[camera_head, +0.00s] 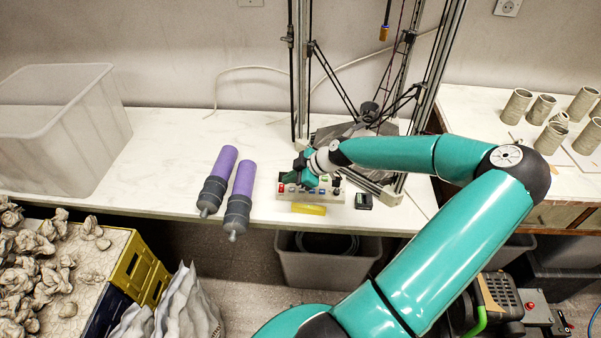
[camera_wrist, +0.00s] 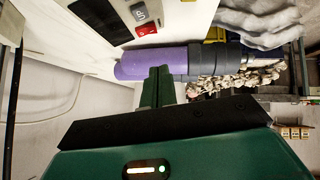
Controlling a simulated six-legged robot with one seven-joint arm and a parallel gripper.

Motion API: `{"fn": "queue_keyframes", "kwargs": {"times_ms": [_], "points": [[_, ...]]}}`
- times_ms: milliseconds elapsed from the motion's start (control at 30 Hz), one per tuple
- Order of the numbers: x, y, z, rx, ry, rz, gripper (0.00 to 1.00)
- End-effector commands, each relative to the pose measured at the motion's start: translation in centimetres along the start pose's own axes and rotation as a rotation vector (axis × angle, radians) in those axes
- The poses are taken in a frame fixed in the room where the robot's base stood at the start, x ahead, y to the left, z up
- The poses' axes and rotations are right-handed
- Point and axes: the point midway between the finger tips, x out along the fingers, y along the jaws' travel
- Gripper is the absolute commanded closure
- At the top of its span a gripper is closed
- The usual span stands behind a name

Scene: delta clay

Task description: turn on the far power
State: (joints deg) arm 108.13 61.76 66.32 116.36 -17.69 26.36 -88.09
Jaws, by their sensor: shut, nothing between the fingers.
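A pale switch panel (camera_head: 333,195) lies near the front of the white table, below the delta frame, with small coloured switches along it. A red switch (camera_head: 281,187) sits at its left end. In the wrist view the panel's edge shows at the top, with a red rocker switch (camera_wrist: 147,30) and a grey one (camera_wrist: 139,12) beside it. My gripper (camera_head: 291,178) is over the left part of the panel and hides some of it. Its green fingers (camera_wrist: 157,85) are shut and empty in the wrist view. I cannot tell whether they touch the panel.
Two purple cartridges (camera_head: 239,190) lie left of the panel. A yellow block (camera_head: 309,209) and a small dark box (camera_head: 363,201) are near the front edge. A clear bin (camera_head: 65,125) stands at the left. Metal posts (camera_head: 301,70) rise behind the panel.

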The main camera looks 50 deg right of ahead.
Motion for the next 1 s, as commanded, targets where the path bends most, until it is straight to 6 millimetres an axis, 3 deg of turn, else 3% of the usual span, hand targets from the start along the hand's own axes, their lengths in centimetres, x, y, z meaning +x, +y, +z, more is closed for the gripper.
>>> {"fn": "queue_keyframes", "kwargs": {"times_ms": [100,300,1000], "points": [[2.5,0.0,-0.1,-0.002,0.001,-0.004,1.00],[4.4,0.1,2.2,0.002,0.001,0.000,1.00],[5.4,-0.1,3.2,0.000,-0.001,0.000,1.00]]}}
